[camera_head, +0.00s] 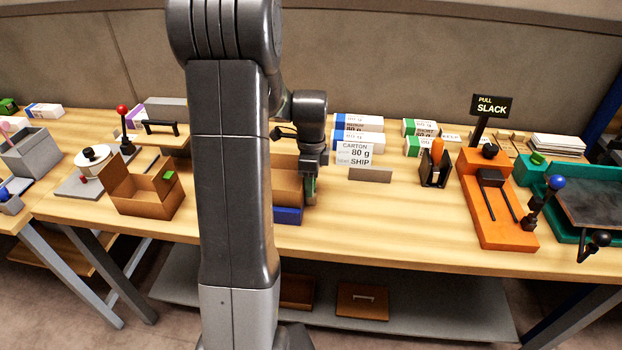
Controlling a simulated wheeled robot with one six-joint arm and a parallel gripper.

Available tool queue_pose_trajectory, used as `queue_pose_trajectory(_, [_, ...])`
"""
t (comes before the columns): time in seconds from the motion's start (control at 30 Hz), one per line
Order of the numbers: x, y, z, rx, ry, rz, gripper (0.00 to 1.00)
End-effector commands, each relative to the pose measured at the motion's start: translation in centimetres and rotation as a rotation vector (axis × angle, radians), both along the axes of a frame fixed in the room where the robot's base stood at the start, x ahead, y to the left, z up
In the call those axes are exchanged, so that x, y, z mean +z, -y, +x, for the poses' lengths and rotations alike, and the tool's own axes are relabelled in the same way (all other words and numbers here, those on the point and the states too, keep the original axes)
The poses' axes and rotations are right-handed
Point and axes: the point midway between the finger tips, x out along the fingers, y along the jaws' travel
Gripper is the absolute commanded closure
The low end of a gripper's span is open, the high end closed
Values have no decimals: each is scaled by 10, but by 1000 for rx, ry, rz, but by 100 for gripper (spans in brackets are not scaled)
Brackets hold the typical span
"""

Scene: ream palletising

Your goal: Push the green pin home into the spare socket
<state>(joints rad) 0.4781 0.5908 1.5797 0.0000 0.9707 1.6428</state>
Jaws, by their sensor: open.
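No green pin and no spare socket can be made out for certain. A small green piece (170,176) shows at the rim of the open brown carton (145,203) on the left. Another small green piece (538,158) sits on the teal machine (527,172) at the right. My gripper (311,190) points down at the right side of a brown box (287,186) with a blue front strip. It is open, with nothing seen in it. My arm hides much of that box and the bench behind it.
A card reading CARTON 80 g SHIP (353,153) and paper reams (358,124) stand behind my gripper. An orange device (497,215) with a SLACK sign (491,106) stands at the right. A red-knobbed lever (122,111) stands at the left. Bare bench (385,225) lies right of my gripper.

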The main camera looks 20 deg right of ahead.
Motion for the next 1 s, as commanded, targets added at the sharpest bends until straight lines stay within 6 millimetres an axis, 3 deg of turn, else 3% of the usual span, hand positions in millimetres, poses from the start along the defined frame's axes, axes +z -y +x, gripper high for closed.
queue_pose_trajectory(0.27, [-2, 0, 0, 0, 0, 0, 49])
queue_pose_trajectory(0.53, [-1, 0, 0, 0, 0, 0, 98])
queue_pose_trajectory(0.57, [-1, 0, 0, 0, 0, 0, 77])
queue_pose_trajectory(0.7, [-1, 0, 0, 0, 0, 0, 100])
queue_pose_trajectory(1.0, [4, 0, 0, 0, 1, -1, 100])
